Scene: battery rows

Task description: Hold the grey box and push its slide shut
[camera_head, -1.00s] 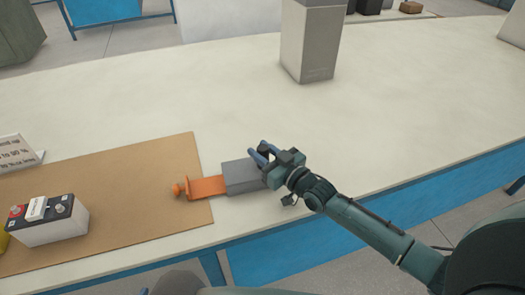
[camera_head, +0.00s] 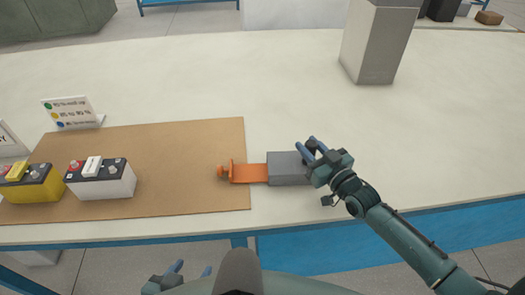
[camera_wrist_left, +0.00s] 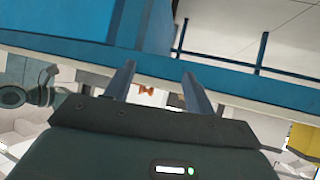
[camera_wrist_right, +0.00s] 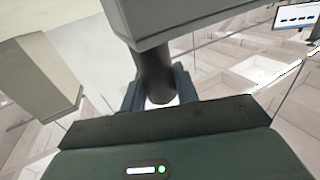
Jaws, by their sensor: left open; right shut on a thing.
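The grey box (camera_head: 289,168) lies on the table at the right edge of the brown mat. Its orange slide (camera_head: 250,172) sticks out to the left over the mat and ends in an orange knob (camera_head: 222,171). My right gripper (camera_head: 308,150) is at the box's right end. In the right wrist view it is shut on a dark round handle (camera_wrist_right: 157,78) below the grey block. My left gripper (camera_head: 191,269) is open and empty, low at the table's front side. In the left wrist view an orange piece (camera_wrist_left: 147,88) shows between its fingers, beyond the blue table edge.
A white battery (camera_head: 101,184) and a yellow battery (camera_head: 32,188) stand on the brown mat (camera_head: 180,150) at left. A small sign (camera_head: 73,112) stands behind them. A tall grey block (camera_head: 378,45) stands at the back. The table's middle is clear.

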